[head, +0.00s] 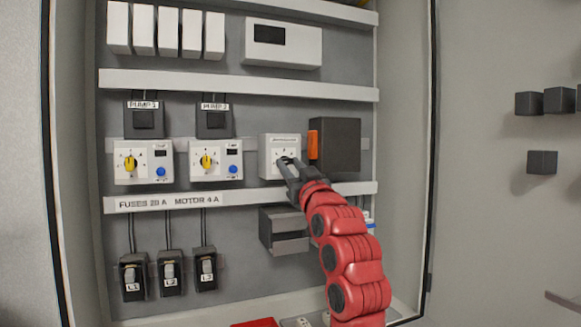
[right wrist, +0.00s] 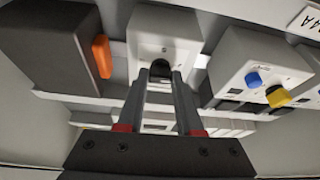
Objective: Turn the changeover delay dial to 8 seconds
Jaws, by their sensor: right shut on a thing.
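The changeover delay dial is a dark knob (right wrist: 161,68) on the front of a white relay box (head: 281,143), in the middle row of the cabinet. The box also shows in the right wrist view (right wrist: 160,28). My right gripper (head: 287,163) reaches up from the lower right in the head view, and its two fingers are closed around the knob. The fingers also show in the right wrist view (right wrist: 161,75). The scale marks are too small to read, and the gripper hides most of the knob. My left gripper is not in view.
A dark box (head: 340,145) with an orange lever (head: 313,144) stands just right of the relay box. Two white modules with yellow knobs (head: 130,162) (head: 207,161) are to the left. A grey bracket (head: 284,232) sits below, beside my right arm.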

